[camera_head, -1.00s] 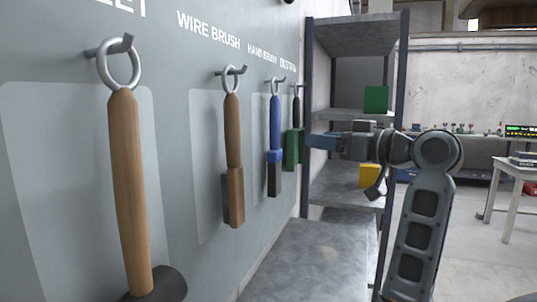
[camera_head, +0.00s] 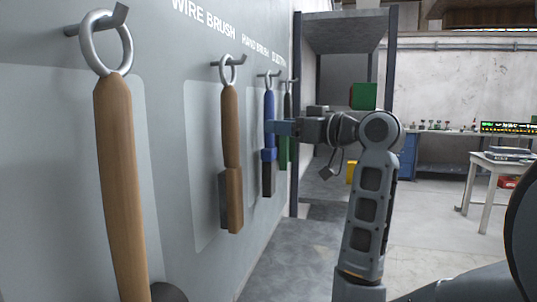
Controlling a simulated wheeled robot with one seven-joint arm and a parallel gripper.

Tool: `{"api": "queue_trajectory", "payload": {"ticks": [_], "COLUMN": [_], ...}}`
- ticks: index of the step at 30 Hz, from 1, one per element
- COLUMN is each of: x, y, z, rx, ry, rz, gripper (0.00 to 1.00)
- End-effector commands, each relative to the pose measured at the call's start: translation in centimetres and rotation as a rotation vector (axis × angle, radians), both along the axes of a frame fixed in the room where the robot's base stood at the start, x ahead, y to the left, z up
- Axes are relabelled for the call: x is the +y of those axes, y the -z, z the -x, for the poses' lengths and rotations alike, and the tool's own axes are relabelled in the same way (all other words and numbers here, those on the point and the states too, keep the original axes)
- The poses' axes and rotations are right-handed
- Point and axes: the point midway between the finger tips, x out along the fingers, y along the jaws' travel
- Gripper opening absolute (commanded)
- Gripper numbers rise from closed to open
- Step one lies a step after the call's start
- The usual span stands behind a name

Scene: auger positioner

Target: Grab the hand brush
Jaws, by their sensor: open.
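The hand brush (camera_head: 268,155) has a blue handle and a dark lower end. It hangs by a metal ring on a wall hook under the label "HAND BRUSH". My gripper (camera_head: 282,127) points left at the upper part of the blue handle.
The wooden wire brush (camera_head: 232,150) and a larger wooden-handled tool (camera_head: 120,190) hang to the left on the grey wall panel (camera_head: 185,60). A green dustpan (camera_head: 285,140) hangs just beyond the hand brush. A metal shelf (camera_head: 345,32) stands behind my arm.

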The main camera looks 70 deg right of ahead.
Motion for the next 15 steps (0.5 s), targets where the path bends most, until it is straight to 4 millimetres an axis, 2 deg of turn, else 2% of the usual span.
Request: {"api": "queue_trajectory", "payload": {"ticks": [3, 6, 15], "x": [-0.4, -0.7, -0.8], "y": [0.0, -0.1, -0.1], "z": [-1.7, -2.6, -2.8], "rx": [-0.002, -0.001, -0.001], "ry": [-0.002, -0.001, 0.000], "rz": [-0.002, -0.002, -0.001], "gripper": [0.56, 0.56, 0.54]}}
